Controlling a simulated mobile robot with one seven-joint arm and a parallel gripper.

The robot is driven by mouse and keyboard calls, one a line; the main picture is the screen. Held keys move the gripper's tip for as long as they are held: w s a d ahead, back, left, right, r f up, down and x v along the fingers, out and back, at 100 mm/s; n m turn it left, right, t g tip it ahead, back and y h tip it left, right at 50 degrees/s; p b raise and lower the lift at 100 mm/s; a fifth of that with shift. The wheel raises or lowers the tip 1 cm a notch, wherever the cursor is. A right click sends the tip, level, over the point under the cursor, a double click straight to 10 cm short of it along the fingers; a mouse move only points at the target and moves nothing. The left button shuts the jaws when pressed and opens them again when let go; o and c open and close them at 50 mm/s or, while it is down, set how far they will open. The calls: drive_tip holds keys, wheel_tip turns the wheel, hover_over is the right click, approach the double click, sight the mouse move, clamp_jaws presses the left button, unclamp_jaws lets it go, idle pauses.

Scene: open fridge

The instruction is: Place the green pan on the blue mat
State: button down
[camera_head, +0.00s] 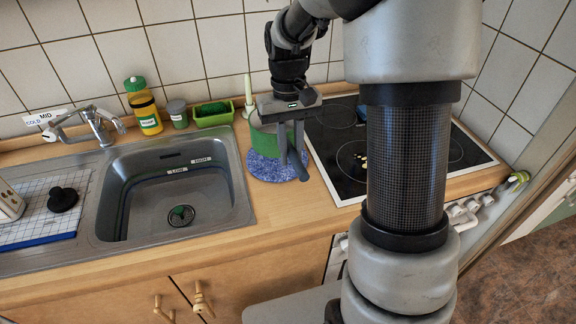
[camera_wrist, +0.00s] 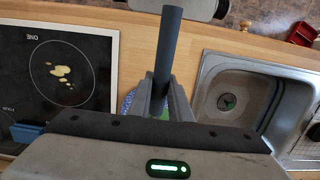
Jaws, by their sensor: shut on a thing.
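The green pan (camera_head: 263,140) is at the back part of the blue mat (camera_head: 272,172), on the counter between sink and hob. I cannot tell whether the pan touches the mat or is just above it. My gripper (camera_head: 293,172) points down in front of the pan and is shut on its dark handle. In the wrist view the handle (camera_wrist: 170,40) sticks out between the fingers (camera_wrist: 163,100). Most of the pan is hidden there behind the gripper, and only a bit of the mat (camera_wrist: 128,102) shows.
The black hob (camera_head: 340,150), with yellow stains, is right of the mat. The sink (camera_head: 225,205) is close on the left. Behind stand a green tray (camera_head: 212,121), a grey jar (camera_head: 178,114) and a yellow bottle (camera_head: 147,112). The counter in front of the mat is clear.

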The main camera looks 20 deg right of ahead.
wheel_tip(320, 180, down, 6)
drive_tip(key=shift+f, duration=0.25)
drive_tip(key=c, duration=1.6)
unclamp_jaws()
drive_tip(key=shift+c, duration=0.2)
